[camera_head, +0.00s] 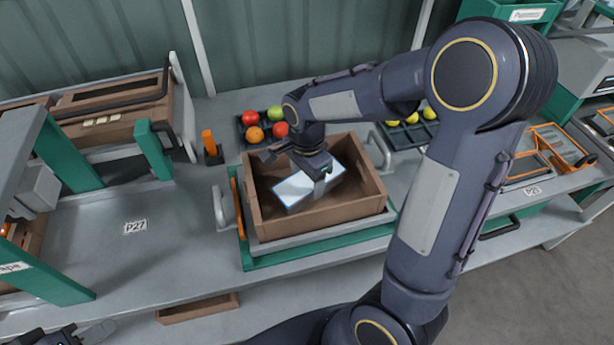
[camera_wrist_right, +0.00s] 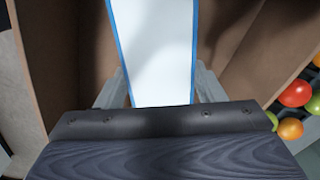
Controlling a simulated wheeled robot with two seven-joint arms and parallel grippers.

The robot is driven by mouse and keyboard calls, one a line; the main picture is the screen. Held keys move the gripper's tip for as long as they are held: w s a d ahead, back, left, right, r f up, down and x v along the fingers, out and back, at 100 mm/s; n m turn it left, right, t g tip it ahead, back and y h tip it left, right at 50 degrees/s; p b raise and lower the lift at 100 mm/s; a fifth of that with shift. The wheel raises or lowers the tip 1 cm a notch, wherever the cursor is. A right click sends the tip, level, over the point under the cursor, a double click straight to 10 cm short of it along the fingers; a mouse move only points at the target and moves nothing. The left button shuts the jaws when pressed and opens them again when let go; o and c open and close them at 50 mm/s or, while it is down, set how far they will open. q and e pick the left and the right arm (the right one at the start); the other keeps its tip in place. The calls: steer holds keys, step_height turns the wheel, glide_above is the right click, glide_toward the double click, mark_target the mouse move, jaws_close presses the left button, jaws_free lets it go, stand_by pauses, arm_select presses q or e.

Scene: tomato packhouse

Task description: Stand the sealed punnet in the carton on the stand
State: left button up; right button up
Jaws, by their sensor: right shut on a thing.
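The sealed punnet (camera_head: 291,191), white-topped with blue edges, is inside the brown carton (camera_head: 330,221). It also shows in the wrist view (camera_wrist_right: 155,45), running up from between the fingers. The carton sits on the grey and green stand (camera_head: 320,250). My right gripper (camera_head: 312,170) reaches down into the carton and is shut on the punnet, with a finger on each side (camera_wrist_right: 160,90). The punnet's underside is hidden, so I cannot tell whether it touches the carton floor. My left gripper (camera_head: 60,337) shows only partly at the bottom left edge; its jaws are unclear.
Dark trays of tomatoes (camera_head: 258,130) and yellow fruit (camera_head: 411,118) stand behind the carton. An orange-handled tool in a holder (camera_head: 211,147) is to its left. A green-framed station (camera_head: 70,150) stands further left. The bench around the P27 label (camera_head: 135,226) is clear.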

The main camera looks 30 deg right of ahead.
steer(key=shift+f, duration=0.25)
steer(key=o, duration=0.9)
steer(key=shift+r, duration=0.1)
steer(key=shift+o, duration=0.2)
step_height(320, 180, up, 12)
steer(key=f+p, duration=0.1)
steer(key=s+a+n+t+y, duration=0.3)
steer(key=s+n+t, duration=0.2)
steer(key=s+n, duration=0.9)
steer(key=shift+s+a+f+n+t+y, duration=0.2)
steer(key=shift+s+f+n+t+y, duration=0.15)
steer(key=shift+s, duration=1.1)
